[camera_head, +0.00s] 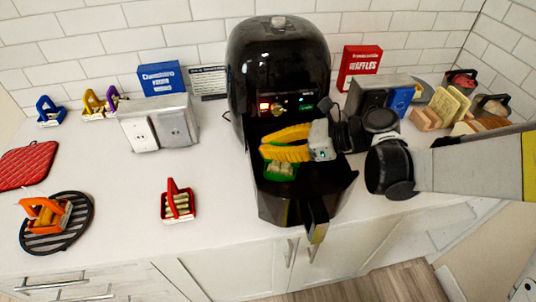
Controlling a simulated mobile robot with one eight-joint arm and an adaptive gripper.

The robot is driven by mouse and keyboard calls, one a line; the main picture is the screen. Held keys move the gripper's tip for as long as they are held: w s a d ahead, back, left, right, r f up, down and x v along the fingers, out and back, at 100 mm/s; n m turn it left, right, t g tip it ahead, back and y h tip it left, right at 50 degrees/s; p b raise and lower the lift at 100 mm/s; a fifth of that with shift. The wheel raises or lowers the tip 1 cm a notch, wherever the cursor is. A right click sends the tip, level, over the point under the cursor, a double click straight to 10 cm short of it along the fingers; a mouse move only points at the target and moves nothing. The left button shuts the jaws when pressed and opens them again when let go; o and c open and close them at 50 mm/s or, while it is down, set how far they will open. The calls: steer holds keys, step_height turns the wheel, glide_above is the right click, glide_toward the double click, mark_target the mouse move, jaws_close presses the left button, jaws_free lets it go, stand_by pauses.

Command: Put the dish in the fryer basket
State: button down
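The black air fryer (278,75) stands in the middle of the counter with its fryer basket (325,190) pulled out toward the front. A green dish (281,171) shows inside the basket, partly hidden under my gripper. My gripper (264,147), with yellow fingers, reaches in from the right over the basket, right above the green dish. Whether its fingers touch or hold the dish's handle is hidden. Similar handled dishes stand outside: a red one (178,204) with pale food in it, and an orange one (46,214) on a round black trivet (70,240).
Blue (49,113), yellow (94,105) and purple handled dishes stand at the back left. A silver toaster-like box (160,122) is left of the fryer. A blue box (161,79) and red waffle box (360,64) stand behind. Bread slices (446,107) crowd the right.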

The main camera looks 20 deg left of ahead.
steer(key=shift+f, duration=0.9)
steer(key=c, duration=1.6)
jaws_free()
steer(key=p+v, duration=0.3)
steer(key=v, duration=0.9)
